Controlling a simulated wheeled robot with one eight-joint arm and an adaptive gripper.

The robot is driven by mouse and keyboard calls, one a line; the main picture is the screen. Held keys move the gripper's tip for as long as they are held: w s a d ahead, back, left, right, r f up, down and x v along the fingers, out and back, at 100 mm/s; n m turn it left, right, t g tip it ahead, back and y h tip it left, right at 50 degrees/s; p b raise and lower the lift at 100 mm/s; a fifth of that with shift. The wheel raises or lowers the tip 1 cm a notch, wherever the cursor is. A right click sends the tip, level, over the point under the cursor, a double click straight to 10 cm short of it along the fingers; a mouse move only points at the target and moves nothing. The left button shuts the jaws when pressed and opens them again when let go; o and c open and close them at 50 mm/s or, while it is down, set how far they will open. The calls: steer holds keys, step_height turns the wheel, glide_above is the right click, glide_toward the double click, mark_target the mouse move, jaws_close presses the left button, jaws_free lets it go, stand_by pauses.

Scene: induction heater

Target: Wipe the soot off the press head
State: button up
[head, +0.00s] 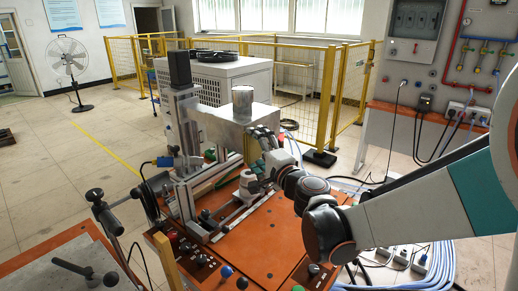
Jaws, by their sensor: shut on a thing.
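The induction heater (183,150) stands on an orange bench, with a dark upright column and a metal box-shaped head (222,128) reaching right from it. A shiny metal cylinder (242,103) stands on top of this box. I cannot tell for sure which part is the press head, and no soot can be made out. My gripper (262,138) is at the right end of the metal box, close against it; whether it touches cannot be told. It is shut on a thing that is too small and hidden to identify.
The orange bench top (258,242) has several knobs along its front and free room at the right. A handwheel rig (108,212) stands at the left. A white cabinet (240,82) and yellow fence (328,95) are behind. Blue cables (438,268) lie on the floor at right.

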steer(key=shift+a, duration=0.1)
steer(key=shift+s+d, duration=0.9)
steer(key=shift+d, duration=0.25)
steer(key=shift+s+d, duration=0.9)
steer(key=shift+d, duration=0.25)
steer(key=shift+d, duration=0.1)
steer(key=shift+s+d, duration=0.95)
steer(key=shift+d, duration=0.1)
